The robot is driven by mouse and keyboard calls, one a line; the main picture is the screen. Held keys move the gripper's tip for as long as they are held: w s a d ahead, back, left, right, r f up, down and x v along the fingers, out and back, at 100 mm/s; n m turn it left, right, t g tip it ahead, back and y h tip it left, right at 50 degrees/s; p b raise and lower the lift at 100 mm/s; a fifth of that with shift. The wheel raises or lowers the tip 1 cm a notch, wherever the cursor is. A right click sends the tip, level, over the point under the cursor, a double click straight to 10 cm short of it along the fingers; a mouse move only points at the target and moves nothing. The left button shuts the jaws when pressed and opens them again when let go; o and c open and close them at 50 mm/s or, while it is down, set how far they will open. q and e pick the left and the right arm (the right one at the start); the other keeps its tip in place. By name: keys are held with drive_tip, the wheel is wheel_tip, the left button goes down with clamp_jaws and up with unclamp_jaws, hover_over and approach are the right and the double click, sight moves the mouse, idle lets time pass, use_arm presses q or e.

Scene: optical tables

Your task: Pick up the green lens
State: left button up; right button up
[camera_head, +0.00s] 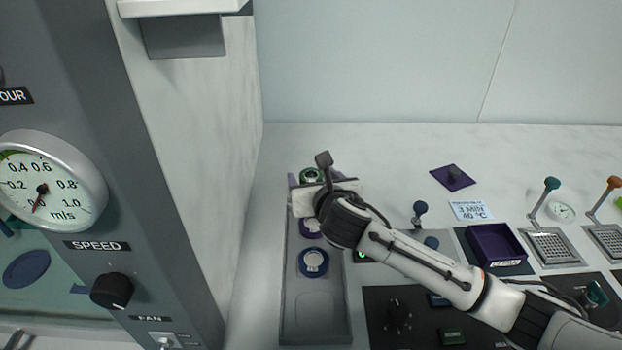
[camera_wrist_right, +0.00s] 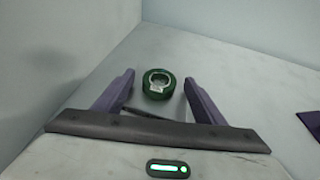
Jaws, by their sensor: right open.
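The green lens (camera_head: 311,175) is a small dark green ring with a pale centre, at the far end of the grey tray (camera_head: 316,325). In the right wrist view the green lens (camera_wrist_right: 158,84) lies between and slightly beyond the fingertips. My right gripper (camera_wrist_right: 157,85) is open, with one purple finger on each side of the lens and a visible gap to both. In the head view my right gripper (camera_head: 297,180) is partly hidden by its own wrist. My left gripper is not in view.
A purple ring (camera_head: 311,228) and a blue ring (camera_head: 314,262) lie in the tray nearer to me. A grey cabinet with a speed gauge (camera_head: 45,188) stands at the left. A purple plate (camera_head: 452,178) and a purple bin (camera_head: 494,245) are to the right.

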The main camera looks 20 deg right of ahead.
drive_tip(key=shift+w+f, duration=0.1)
drive_tip(key=shift+w, duration=0.15)
drive_tip(key=c, duration=1.3)
